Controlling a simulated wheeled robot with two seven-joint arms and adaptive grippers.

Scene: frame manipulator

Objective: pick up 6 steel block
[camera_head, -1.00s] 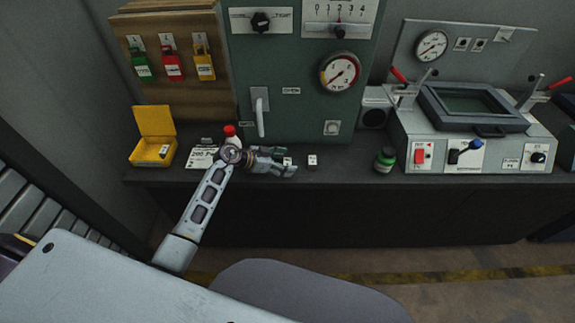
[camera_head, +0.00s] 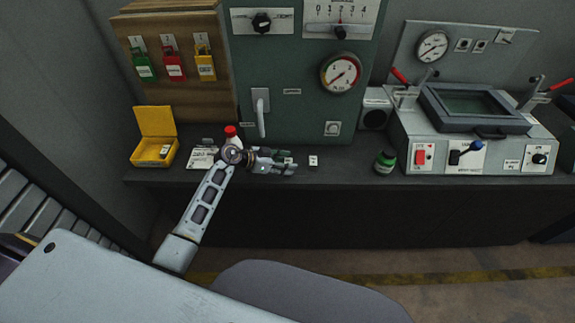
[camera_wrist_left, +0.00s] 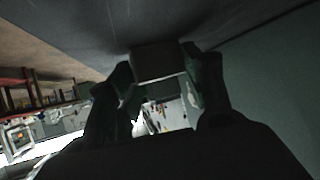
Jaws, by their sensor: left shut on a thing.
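My left gripper (camera_head: 284,164) is low over the dark bench, in front of the green cabinet. In the left wrist view its two dark fingers (camera_wrist_left: 163,88) are closed on the sides of a dark, box-shaped block (camera_wrist_left: 160,62), which I take to be a steel block. Its number cannot be read. In the head view the held block is mostly hidden by the fingers. Another small pale block (camera_head: 313,161) stands on the bench just right of the gripper, apart from it. A small pale block (camera_head: 164,151) lies in the open yellow box (camera_head: 141,157). My right gripper is not in view.
The cabinet's handle (camera_head: 262,112) juts out above. Bench between pale block and green bottle is clear.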

